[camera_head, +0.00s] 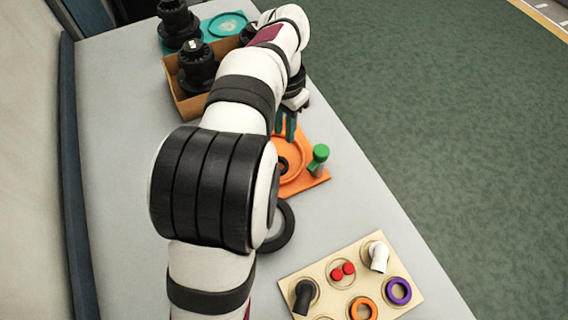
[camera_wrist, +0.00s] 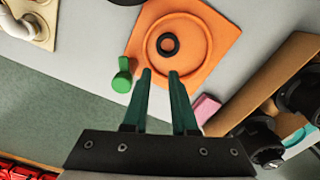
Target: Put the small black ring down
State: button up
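The small black ring (camera_wrist: 160,44) lies flat in the round recess of the orange plate (camera_wrist: 222,40) in the wrist view. In the head view the ring (camera_head: 283,171) shows partly beside my arm, inside the orange plate (camera_head: 316,180). My gripper (camera_wrist: 160,73) has two dark green fingers, apart with nothing between them. Their tips point at the plate, and the ring appears beyond them, not between them. In the head view my gripper (camera_head: 286,128) is over the far edge of the plate.
A green knob (camera_head: 319,154) stands by the plate's right side. A larger black ring (camera_head: 288,228) lies nearer, partly behind my arm. A beige board (camera_head: 331,301) with fittings and rings is at the front right. A cardboard box (camera_head: 188,106) with black parts is at the back.

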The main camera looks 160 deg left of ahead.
aim_at(284, 169)
jog(key=f, duration=1.5)
jog(key=shift+w, duration=0.2)
grip_shut()
